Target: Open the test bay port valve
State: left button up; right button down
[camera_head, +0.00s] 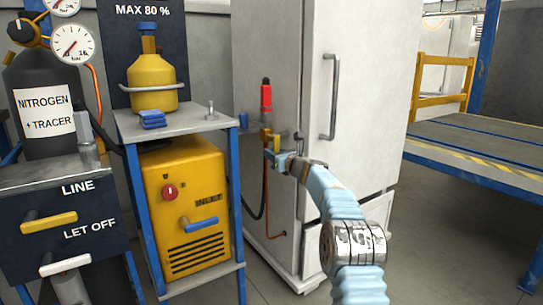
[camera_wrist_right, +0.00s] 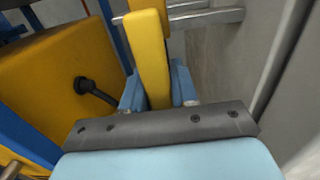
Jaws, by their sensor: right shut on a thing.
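The port valve beside the refrigerator shows as a small yellow lever (camera_head: 267,136) just below an upright red cylinder (camera_head: 266,97). My right gripper (camera_head: 277,158) reaches it from the front right. In the right wrist view the yellow lever (camera_wrist_right: 152,58) runs up between the two blue fingers of my right gripper (camera_wrist_right: 160,88), which are shut on it. The valve body is mostly hidden behind the gripper. My left gripper is not in view.
A white refrigerator (camera_head: 350,80) stands right behind the valve. A yellow machine (camera_head: 188,210) sits in a blue-framed cart at the left, with a yellow bottle (camera_head: 152,88) on top. A nitrogen cylinder (camera_head: 42,85) is further left. A blue bench (camera_head: 480,150) is at the right.

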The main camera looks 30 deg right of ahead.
dwell(0.3)
jog(key=c, duration=1)
grip_release()
jog(key=shift+o, duration=0.2)
jog(key=s+d+b, duration=0.1)
jog(key=s+b, duration=0.2)
jog(key=s, duration=1)
jog(key=shift+s, duration=0.4)
jog(key=shift+d, duration=0.1)
